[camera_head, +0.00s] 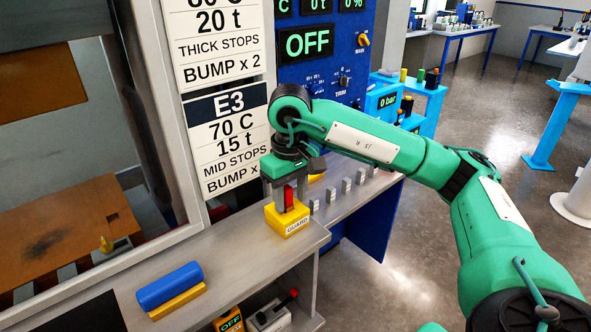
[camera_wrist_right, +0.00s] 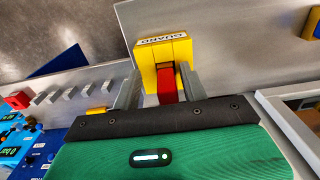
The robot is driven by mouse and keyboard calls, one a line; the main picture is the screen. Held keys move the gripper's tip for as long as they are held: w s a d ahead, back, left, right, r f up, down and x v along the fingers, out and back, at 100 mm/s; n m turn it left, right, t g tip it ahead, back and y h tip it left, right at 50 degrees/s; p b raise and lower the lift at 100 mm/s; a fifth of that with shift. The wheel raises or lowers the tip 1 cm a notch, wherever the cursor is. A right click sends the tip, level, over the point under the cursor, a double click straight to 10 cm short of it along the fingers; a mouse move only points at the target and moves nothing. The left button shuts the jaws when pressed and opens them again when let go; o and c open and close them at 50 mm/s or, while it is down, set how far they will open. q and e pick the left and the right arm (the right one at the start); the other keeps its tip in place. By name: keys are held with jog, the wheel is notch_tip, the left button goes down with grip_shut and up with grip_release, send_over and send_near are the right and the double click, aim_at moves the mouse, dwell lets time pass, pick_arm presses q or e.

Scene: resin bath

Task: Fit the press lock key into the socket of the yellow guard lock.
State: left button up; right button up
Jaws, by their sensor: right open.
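The yellow guard lock (camera_head: 290,220), labelled GUARD, sits on the grey ledge. It also shows in the right wrist view (camera_wrist_right: 150,53). The red key (camera_head: 288,198) stands upright at the lock, its lower end against the yellow body; how deep it sits in the socket cannot be seen. In the right wrist view the key (camera_wrist_right: 166,86) lies between my two grey fingers. My right gripper (camera_head: 287,203) points down over the lock, its fingers apart on either side of the key, with a visible gap in the wrist view. My left gripper is not in view.
A blue cylinder (camera_head: 169,285) lies on a yellow base on the ledge (camera_head: 240,262). Several grey pegs (camera_head: 346,187) stand right of the lock. The press opening with its orange plate (camera_head: 75,230) is on the left. The blue control panel (camera_head: 325,70) rises behind my arm.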

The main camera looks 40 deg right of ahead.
aim_at(293, 207)
jog(key=shift+w+a+f, duration=0.1)
jog(key=shift+a+f, duration=0.1)
jog(key=shift+a, duration=0.3)
jog(key=r, duration=0.4)
jog(key=r+p, duration=0.1)
jog(key=r, duration=0.3)
jog(key=d+r, duration=0.1)
jog(key=r, duration=0.3)
jog(key=shift+d+r+p, duration=0.1)
jog(key=shift+r+p, duration=0.05)
jog(key=shift+p, duration=0.15)
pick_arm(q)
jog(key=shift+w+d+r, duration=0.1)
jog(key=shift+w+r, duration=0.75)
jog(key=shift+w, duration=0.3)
pick_arm(e)
jog(key=shift+d+r, duration=0.1)
jog(key=shift+r, duration=0.85)
pick_arm(q)
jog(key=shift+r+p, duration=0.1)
jog(key=shift+p, duration=0.2)
pick_arm(e)
jog(key=shift+r, duration=0.1)
